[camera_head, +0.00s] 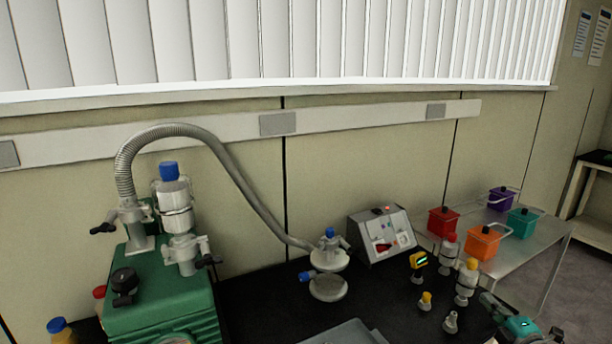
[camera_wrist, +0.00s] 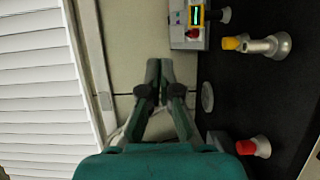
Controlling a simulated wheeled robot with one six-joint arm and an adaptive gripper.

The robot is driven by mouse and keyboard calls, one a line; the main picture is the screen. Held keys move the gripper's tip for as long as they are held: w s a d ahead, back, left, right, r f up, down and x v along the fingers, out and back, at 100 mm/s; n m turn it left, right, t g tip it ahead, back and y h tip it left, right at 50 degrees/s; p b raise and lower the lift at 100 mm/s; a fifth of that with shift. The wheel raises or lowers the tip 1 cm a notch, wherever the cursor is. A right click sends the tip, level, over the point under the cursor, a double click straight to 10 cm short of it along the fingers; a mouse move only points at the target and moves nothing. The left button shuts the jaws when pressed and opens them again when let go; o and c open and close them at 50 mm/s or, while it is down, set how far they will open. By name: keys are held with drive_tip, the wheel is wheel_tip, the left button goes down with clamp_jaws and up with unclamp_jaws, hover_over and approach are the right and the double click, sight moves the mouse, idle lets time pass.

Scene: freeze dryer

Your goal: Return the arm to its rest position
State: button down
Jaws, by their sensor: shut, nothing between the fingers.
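My gripper (camera_head: 490,300) shows at the lower right of the head view, over the right end of the black bench (camera_head: 270,295). Its fingers point up and left there, and the rest of my arm is cut off by the frame. In the wrist view my gripper (camera_wrist: 158,68) has its two fingertips together, with nothing between them. The pale wall panel (camera_wrist: 135,45) shows behind the fingers in that view. The fingers appear apart from the bench items.
Near my gripper stand a yellow-capped vessel (camera_head: 467,283), a red-capped vessel (camera_head: 448,252) and small fittings. A control box (camera_head: 381,234) and green freeze dryer (camera_head: 160,300) stand left. A metal side table (camera_head: 545,235) holds several coloured boxes.

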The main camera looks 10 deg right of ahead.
drive_tip(key=s+a+f+m+g+h, duration=0.1)
drive_tip(key=s+a+f+m+g, duration=0.1)
drive_tip(key=s+a+f+m, duration=0.55)
drive_tip(key=s+a+f+m+g, duration=0.1)
drive_tip(key=s+a+f+m, duration=0.2)
drive_tip(key=s+a+f, duration=0.85)
drive_tip(key=s+a+m, duration=0.4)
drive_tip(key=s+a, duration=0.9)
drive_tip(key=s+a+r+m+y, duration=0.1)
drive_tip(key=s+a+r, duration=0.1)
drive_tip(key=s+r, duration=0.2)
drive_tip(key=s+a+r+m+y, duration=0.1)
drive_tip(key=s+a+r, duration=0.1)
drive_tip(key=s+r, duration=0.3)
drive_tip(key=s, duration=0.4)
drive_tip(key=shift+a+y, duration=0.3)
drive_tip(key=shift+y, duration=0.1)
drive_tip(key=shift+w, duration=0.1)
